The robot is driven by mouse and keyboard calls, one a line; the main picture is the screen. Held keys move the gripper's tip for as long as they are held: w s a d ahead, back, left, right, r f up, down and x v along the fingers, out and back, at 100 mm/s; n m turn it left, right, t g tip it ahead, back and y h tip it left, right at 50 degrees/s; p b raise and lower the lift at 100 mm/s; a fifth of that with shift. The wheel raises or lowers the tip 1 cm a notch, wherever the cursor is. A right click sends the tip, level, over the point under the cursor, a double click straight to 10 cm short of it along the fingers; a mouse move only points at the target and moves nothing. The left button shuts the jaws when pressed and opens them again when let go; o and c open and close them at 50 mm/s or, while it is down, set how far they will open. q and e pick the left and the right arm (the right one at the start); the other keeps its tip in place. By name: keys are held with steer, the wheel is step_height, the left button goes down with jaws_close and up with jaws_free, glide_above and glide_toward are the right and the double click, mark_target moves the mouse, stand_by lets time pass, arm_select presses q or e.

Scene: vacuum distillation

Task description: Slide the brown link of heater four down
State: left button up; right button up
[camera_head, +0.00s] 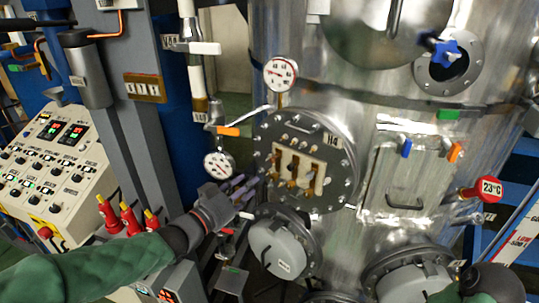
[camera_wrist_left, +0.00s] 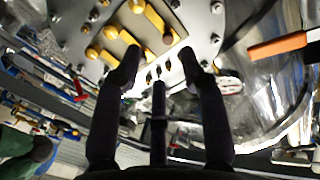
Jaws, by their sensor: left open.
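The heater four flange (camera_head: 337,153), labelled H4, is a round bolted steel plate on the tank. On its pale panel are three brown links (camera_head: 293,168), side by side at slightly different heights. In the left wrist view the links look like golden bars (camera_wrist_left: 154,20) with round studs, just beyond the fingers. My left gripper (camera_head: 244,191) is left of and a little below the panel. In the wrist view the left gripper (camera_wrist_left: 158,66) is open, its fingers apart with nothing between them. My right gripper's fingers are not visible.
A handled hatch (camera_head: 408,185) is to the right. A control panel (camera_head: 50,165) is far left.

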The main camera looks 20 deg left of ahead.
mark_target(272, 161)
arm_select(q)
steer(key=x, duration=0.3)
steer(key=r+p+x, duration=0.1)
steer(key=x, duration=0.3)
steer(key=r+x, duration=0.1)
steer(key=x, duration=0.2)
steer(key=shift+w+d+r+p, duration=0.1)
steer(key=shift+w+d+p, duration=0.05)
steer(key=shift+p, duration=0.2)
jaws_close()
